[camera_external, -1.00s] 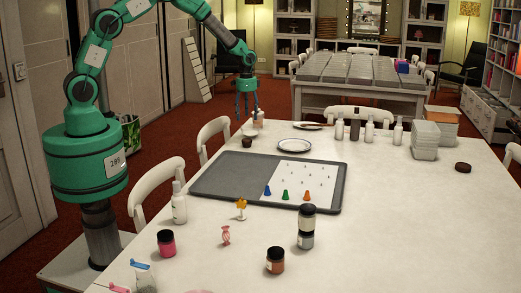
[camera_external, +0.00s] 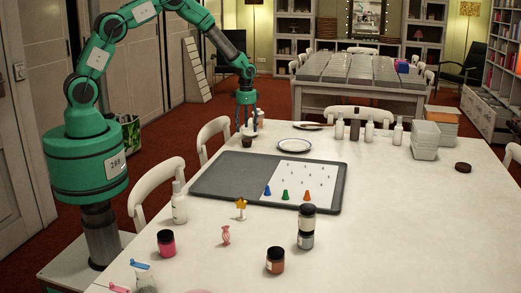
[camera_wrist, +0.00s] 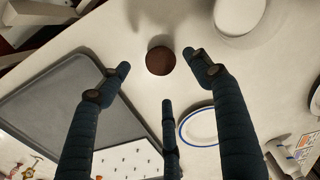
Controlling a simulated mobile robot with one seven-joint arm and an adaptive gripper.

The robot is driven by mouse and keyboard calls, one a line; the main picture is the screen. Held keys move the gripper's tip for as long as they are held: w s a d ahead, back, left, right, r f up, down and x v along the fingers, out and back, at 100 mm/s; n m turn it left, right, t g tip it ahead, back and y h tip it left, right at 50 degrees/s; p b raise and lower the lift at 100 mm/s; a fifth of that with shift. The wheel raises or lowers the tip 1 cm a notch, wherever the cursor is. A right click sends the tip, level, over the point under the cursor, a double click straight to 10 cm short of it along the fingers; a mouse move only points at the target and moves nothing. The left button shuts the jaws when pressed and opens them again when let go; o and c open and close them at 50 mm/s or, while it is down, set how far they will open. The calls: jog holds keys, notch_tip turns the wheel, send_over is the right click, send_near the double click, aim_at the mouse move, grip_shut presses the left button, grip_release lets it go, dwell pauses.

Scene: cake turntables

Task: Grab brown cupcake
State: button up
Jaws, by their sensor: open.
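The brown cupcake (camera_external: 246,142) is a small dark round item on the white table, near its far left edge. In the wrist view the cupcake (camera_wrist: 160,61) shows from above as a brown disc. My gripper (camera_external: 247,126) is above it, with its dark blue fingers pointing down. In the wrist view my three-fingered gripper (camera_wrist: 158,76) is spread open, with the cupcake showing between the two side fingertips. The fingers look empty and apart from the cupcake.
A grey tray (camera_external: 225,181) with a white dotted sheet and coloured pawns lies in front of the cupcake. A white plate (camera_external: 294,144) is to the right. Several bottles (camera_external: 370,131) stand farther right.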

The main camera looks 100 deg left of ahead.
aim_at(247, 139)
jog(key=shift+f, duration=1.55)
jog(key=shift+f+b, duration=0.65)
jog(key=shift+f, duration=1.9)
jog(key=c, duration=1.3)
